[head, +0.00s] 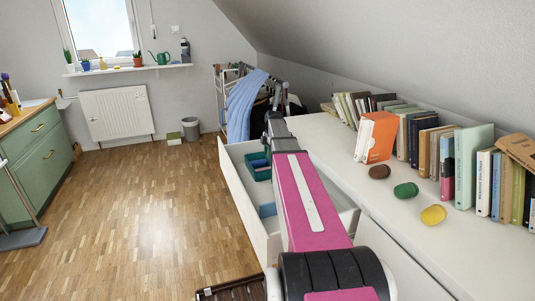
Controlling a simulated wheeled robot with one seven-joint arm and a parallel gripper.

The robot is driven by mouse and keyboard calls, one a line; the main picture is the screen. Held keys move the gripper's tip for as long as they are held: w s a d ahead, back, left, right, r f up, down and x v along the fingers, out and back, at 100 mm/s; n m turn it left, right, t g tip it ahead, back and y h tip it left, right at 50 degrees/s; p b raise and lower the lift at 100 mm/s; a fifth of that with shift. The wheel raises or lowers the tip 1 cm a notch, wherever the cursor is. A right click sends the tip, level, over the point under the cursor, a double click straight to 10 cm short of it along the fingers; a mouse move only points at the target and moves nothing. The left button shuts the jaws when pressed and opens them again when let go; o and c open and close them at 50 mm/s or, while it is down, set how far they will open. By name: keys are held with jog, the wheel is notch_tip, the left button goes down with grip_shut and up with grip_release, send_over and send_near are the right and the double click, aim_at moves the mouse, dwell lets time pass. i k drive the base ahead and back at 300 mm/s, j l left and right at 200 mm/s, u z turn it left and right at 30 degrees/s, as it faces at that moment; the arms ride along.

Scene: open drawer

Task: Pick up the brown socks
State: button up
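The brown socks (379,171) look like a small rolled dark brown bundle. They lie on the white dresser top (330,133), in front of the orange book. My arm reaches forward over the open drawer (240,201), to the left of the socks. My gripper (273,118) is at the far grey end of the arm, apart from the socks. Its fingers cannot be made out from behind, so I cannot tell whether it is open or shut.
A green bundle (405,190) and a yellow bundle (433,214) lie near the brown one. An orange book (376,137) and a row of books stand behind. The drawer holds a teal box (258,167). A drying rack (222,95) stands beyond; wooden floor is clear at left.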

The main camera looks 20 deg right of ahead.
aim_at(380, 172)
jog(key=k, duration=2)
